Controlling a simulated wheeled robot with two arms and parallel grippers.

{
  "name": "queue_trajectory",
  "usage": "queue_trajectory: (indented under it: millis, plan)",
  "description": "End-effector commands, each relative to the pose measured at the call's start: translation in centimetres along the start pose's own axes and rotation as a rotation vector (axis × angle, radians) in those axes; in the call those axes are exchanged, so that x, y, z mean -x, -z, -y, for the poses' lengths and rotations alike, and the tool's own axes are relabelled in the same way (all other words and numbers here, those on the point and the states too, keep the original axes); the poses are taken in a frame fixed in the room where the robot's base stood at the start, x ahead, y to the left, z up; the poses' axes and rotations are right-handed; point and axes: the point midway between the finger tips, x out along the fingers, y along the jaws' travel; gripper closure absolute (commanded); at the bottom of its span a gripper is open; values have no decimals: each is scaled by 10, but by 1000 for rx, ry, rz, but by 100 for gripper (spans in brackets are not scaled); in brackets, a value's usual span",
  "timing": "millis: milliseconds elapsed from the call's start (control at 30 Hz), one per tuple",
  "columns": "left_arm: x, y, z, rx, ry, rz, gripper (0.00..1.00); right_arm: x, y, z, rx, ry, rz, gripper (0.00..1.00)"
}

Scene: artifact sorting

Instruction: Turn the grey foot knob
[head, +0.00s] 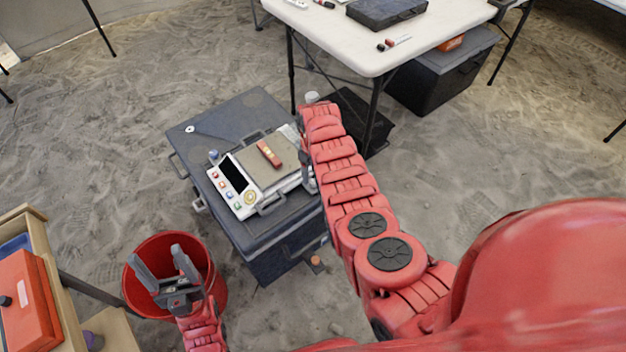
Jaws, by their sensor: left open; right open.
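A white and grey device (247,209) with a dark screen, coloured buttons and a grey top plate sits on a dark grey crate (262,105). A small bluish knob (213,155) stands at its left corner. I cannot make out a grey foot knob for certain; the device's right side is partly hidden by my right arm. My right gripper (306,178) is at the device's right edge, mostly hidden by its own arm, open. My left gripper (158,257) is open and empty over a red bucket (218,292), away from the device.
A red-orange object (268,153) lies on the device's top plate. A white table (345,45) with a dark case (387,11) stands behind. A wooden shelf (62,268) with an orange box (28,305) is at the lower left. Sandy floor is free on the right.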

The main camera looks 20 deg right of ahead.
Motion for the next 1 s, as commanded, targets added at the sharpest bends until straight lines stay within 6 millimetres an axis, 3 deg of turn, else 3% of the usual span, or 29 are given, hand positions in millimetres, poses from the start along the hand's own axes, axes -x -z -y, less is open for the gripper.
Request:
queue_trajectory:
  millis: [100, 233, 667, 1000]
  plan:
    - [12, -2, -1, 0, 0, 0, 33, -20, -2, 1, -1, 4, 5, 40]
    - [17, -3, -1, 0, 0, 0, 33, -30, 0, 0, -1, 2, 1, 40]
    - [19, -3, -1, 0, 0, 0, 33, -33, 0, 0, 0, 1, 1, 42]
    - [19, -3, -1, 0, 0, 0, 33, -33, 0, 0, 0, 0, 1, 100]
